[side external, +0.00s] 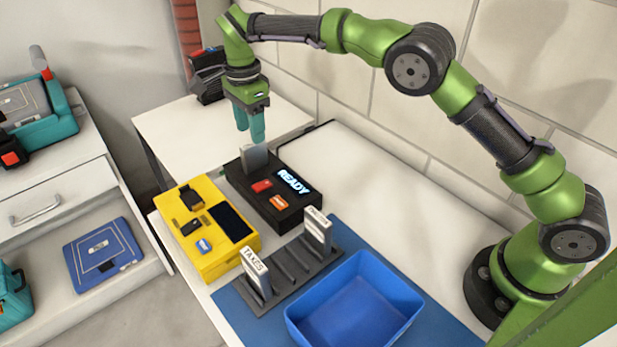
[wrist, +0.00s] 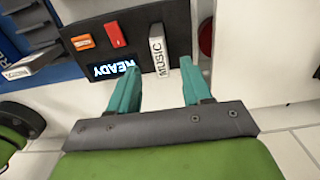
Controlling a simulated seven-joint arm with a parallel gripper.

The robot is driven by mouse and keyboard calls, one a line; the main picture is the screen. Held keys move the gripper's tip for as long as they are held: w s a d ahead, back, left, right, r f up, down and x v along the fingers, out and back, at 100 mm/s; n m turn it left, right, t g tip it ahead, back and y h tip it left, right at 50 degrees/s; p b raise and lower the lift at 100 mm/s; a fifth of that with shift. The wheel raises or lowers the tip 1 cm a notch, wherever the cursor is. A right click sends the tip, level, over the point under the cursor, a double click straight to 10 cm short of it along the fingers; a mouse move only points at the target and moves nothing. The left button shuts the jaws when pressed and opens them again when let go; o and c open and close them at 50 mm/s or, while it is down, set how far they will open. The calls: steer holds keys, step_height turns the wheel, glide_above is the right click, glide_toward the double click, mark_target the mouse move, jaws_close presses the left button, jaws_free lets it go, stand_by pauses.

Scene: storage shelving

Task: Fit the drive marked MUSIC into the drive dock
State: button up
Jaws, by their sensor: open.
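The drive marked MUSIC (wrist: 158,50) stands upright in the black drive dock (wrist: 135,20), label readable in the wrist view. In the side view the grey drive (side external: 253,158) sits at the left end of the dock (side external: 290,212), whose screen reads READY. How deep it sits in the slot I cannot tell. My gripper (side external: 250,133) is open just above the drive in the side view. In the wrist view the teal fingers of my gripper (wrist: 158,75) are spread apart, with the drive beyond the gap between them and not held.
A grey rack (side external: 290,270) holds the TAKES drive (side external: 255,270) and another drive (side external: 318,229). A blue bin (side external: 355,305) stands at the front. A yellow case (side external: 207,262) with small items lies left of the dock. The white tabletop right of the dock is clear.

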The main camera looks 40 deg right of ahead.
step_height(320, 180, up, 5)
steer(key=s+d+r+n+t+y, duration=0.25)
steer(key=s+d+r+n, duration=0.45)
steer(key=s+d+r, duration=0.4)
steer(key=s+d+f+n+t, duration=0.1)
steer(key=s+f+n+t, duration=0.1)
steer(key=s, duration=0.8)
steer(key=s+d+f+n+t, duration=0.2)
steer(key=s+n, duration=0.3)
steer(key=s, duration=0.5)
steer(key=shift+d+f+t, duration=0.25)
steer(key=shift+f+t, duration=0.1)
steer(key=shift+f, duration=0.2)
steer(key=shift+h, duration=0.25)
